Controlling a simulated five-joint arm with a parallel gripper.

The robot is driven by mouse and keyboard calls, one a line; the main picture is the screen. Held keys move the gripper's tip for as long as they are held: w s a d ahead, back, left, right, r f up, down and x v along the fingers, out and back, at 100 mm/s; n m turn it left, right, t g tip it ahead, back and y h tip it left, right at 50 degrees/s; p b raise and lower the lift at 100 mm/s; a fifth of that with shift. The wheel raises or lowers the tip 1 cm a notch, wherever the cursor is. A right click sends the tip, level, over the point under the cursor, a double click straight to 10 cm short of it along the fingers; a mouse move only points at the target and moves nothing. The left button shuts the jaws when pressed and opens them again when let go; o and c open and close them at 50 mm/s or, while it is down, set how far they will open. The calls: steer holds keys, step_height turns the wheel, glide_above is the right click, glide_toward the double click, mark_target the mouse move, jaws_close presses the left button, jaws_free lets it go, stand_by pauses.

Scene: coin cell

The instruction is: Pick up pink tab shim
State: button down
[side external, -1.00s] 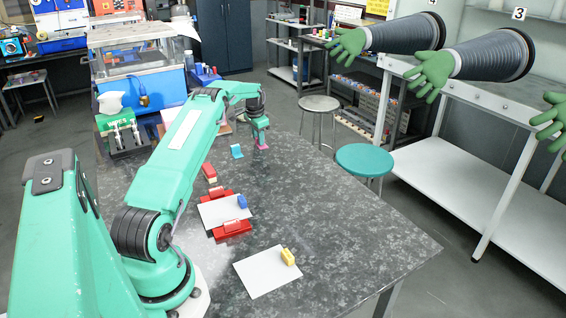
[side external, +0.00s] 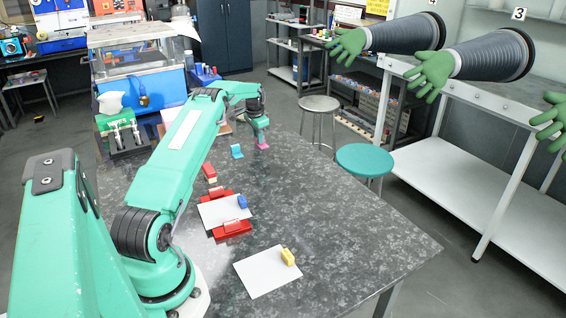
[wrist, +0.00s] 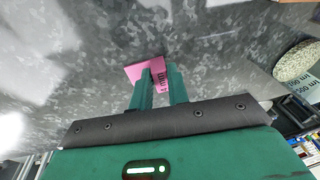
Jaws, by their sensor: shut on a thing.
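The pink tab shim (side external: 262,147) is at the far part of the dark speckled table, right under my gripper (side external: 262,141). In the wrist view the pink shim (wrist: 134,71) shows between and beyond the fingertips of my gripper (wrist: 157,77), with dark lettering on its right part. The two fingers are close together and shut on the shim. The fingers hide part of it. I cannot tell whether it touches the table.
A light blue piece (side external: 237,151) stands left of my gripper. Red blocks and a white sheet with a blue block (side external: 242,201) lie nearer, and a white sheet (side external: 262,273) with a yellow block (side external: 288,257) is at the front. The table's right side is clear.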

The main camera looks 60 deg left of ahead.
steer(key=shift+r, duration=0.5)
steer(key=v, duration=0.2)
steer(key=shift+w+a+r, duration=0.15)
steer(key=shift+r, duration=0.3)
steer(key=w+d+r, duration=0.3)
steer(key=d+r, duration=0.4)
steer(key=d, duration=0.4)
steer(key=shift+w, duration=0.2)
steer(key=shift+d, duration=0.15)
